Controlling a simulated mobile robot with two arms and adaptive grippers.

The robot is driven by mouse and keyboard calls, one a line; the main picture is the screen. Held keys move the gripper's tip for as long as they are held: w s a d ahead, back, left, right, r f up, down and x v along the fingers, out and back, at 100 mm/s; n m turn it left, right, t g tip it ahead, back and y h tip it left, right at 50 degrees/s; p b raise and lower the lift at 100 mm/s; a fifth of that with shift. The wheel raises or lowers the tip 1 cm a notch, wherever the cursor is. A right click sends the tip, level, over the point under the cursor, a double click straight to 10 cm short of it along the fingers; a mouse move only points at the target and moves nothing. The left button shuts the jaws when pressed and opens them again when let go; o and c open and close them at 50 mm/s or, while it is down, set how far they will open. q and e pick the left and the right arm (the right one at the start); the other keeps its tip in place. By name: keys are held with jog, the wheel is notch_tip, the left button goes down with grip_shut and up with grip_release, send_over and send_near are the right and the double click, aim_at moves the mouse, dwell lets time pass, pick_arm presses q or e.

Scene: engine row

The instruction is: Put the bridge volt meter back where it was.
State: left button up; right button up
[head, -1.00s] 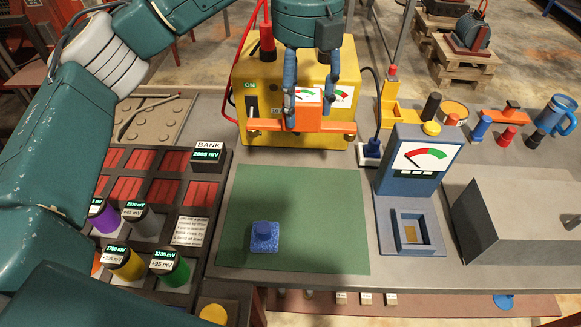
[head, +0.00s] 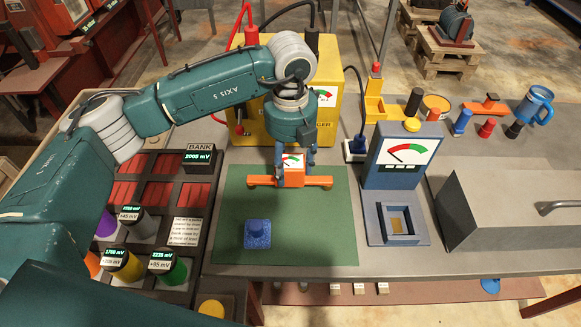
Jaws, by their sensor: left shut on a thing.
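The bridge volt meter (head: 320,182) is an orange bar with a small dial on its middle block. My left gripper (head: 294,168) is shut on that middle block from above. The bar lies crosswise over the back part of the green mat (head: 310,232), and I cannot tell whether it touches the mat or hangs above it. The gripper's fingers partly cover the block. My right gripper is not in view.
A blue block (head: 257,234) stands on the mat, in front of the meter. The yellow charger (head: 258,128) is behind. A blue meter stand (head: 403,158) and a grey box (head: 505,210) are on the right. The cell bank (head: 187,190) is on the left.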

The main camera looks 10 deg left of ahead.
pick_arm(q)
notch_tip(320, 180, down, 2)
jog(key=shift+a+f, duration=0.1)
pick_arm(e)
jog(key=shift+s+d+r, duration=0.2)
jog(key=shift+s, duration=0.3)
pick_arm(q)
jog(key=o, duration=1)
jog(key=shift+f, duration=0.15)
jog(key=o, duration=0.4)
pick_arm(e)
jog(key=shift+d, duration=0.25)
pick_arm(q)
notch_tip(320, 180, up, 11)
jog(key=b, duration=0.3)
jog(key=shift+r, duration=0.7)
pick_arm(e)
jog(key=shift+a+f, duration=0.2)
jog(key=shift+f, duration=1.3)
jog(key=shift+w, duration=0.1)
